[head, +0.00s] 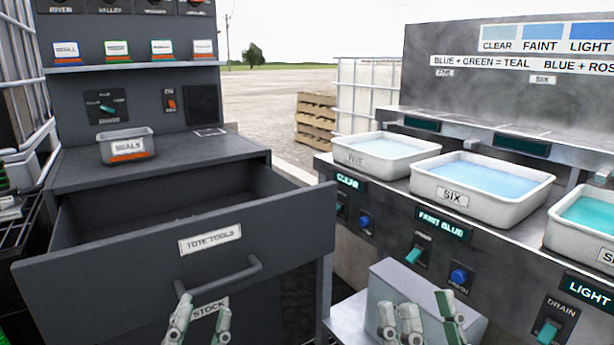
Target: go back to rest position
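My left gripper (201,318) is at the bottom of the head view, low in front of the open drawer (120,279) labelled TOTE TOOLS. Its fingers stand apart with nothing seen between them. My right gripper (420,318) is at the bottom right, in front of a light grey box (392,280) below the tray bench. Its fingers are spread and I see nothing held. The lower parts of both grippers are cut off by the picture edge.
The drawer juts out from the dark cabinet (165,165), which bears a SEALS bin (128,145). At right, a bench panel with switches carries white trays of liquid, including one labelled SIX (480,207). Wooden pallets (315,118) stand behind.

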